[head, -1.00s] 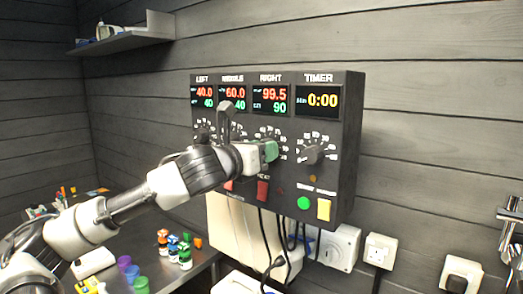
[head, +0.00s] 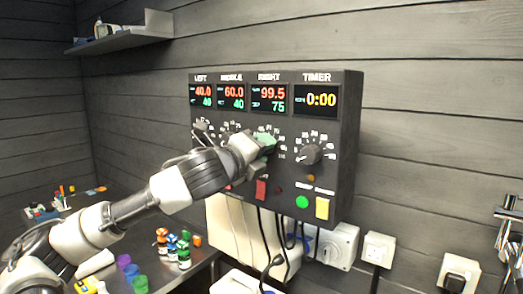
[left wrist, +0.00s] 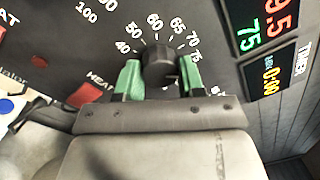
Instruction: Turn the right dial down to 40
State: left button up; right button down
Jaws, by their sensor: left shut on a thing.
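The right dial is a dark round knob (left wrist: 158,66) between my left gripper's green fingers in the left wrist view. My left gripper (head: 266,143) is shut on it and hides most of it in the head view; the gripper also shows in the left wrist view (left wrist: 160,78). The scale around the knob shows marks such as 40, 50, 60 and 75. The RIGHT display (head: 269,98) reads 99.5 in red and 75 in green, and part of it shows in the left wrist view (left wrist: 250,33). My right gripper is in neither view.
The dark control box (head: 349,130) is on the wall. The timer dial (head: 311,154) is right of my gripper, above a green button (head: 302,202) and a yellow switch (head: 322,208). A red switch (head: 261,189) and hanging cables are below.

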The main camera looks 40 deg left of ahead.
pick_arm(q)
jog(key=shift+a+r+n+g+p, duration=0.1)
jog(key=shift+n+g+p, duration=0.45)
jog(key=shift+n, duration=7.55)
jog(key=shift+n+g+p, duration=0.15)
jog(key=shift+n+p, duration=0.65)
jog(key=shift+n, duration=7.3)
jog(key=o, duration=0.7)
jog(key=shift+o, duration=1.1)
jog(key=shift+r, duration=0.1)
